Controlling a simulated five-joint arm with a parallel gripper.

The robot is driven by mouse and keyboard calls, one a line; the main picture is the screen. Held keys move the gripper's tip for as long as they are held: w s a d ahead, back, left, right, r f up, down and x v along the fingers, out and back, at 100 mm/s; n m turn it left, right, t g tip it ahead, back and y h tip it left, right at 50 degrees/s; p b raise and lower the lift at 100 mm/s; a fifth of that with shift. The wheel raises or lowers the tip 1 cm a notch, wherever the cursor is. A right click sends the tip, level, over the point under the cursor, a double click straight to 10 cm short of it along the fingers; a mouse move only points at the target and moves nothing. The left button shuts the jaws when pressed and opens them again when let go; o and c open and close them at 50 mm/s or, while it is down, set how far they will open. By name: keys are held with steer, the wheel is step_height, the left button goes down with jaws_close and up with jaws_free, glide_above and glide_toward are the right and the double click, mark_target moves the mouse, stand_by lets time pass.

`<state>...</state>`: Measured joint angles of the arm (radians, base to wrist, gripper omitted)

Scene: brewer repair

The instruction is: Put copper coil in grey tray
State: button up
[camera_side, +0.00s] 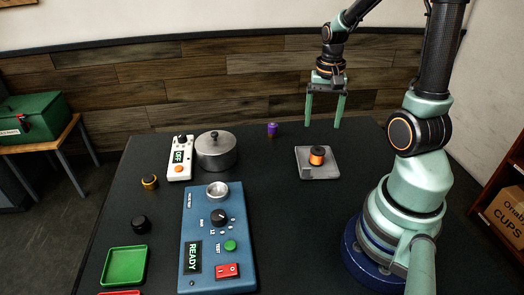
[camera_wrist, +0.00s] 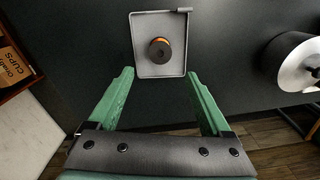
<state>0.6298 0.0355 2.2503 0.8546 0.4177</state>
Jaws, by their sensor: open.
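The copper coil (camera_side: 317,155) stands in the grey tray (camera_side: 326,173), an orange winding between dark ends. In the wrist view the coil (camera_wrist: 160,51) sits near the middle of the grey tray (camera_wrist: 151,71), inside its rim. My gripper (camera_side: 323,127) is open and empty, raised above the table near the tray. In the wrist view its two green fingers (camera_wrist: 160,74) are spread wide, pointing toward the tray.
A grey lidded pot (camera_side: 216,152) stands left of the tray. A purple spool (camera_side: 272,129) is behind it. A blue console (camera_side: 212,250), a white device (camera_side: 180,158) and a green tray (camera_side: 125,266) occupy the left side. The table between console and my base is clear.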

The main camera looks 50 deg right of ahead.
steer(key=w+a+r+n+t, duration=0.1)
steer(key=a+r+n+t, duration=0.1)
steer(key=a+r+n, duration=0.4)
steer(key=w+a+r+n+t, duration=0.2)
steer(key=a+r+n, duration=0.4)
steer(key=a, duration=0.6)
steer(key=shift+a+r+t, duration=0.2)
steer(key=shift+a+t, duration=0.2)
steer(key=shift+t, duration=0.4)
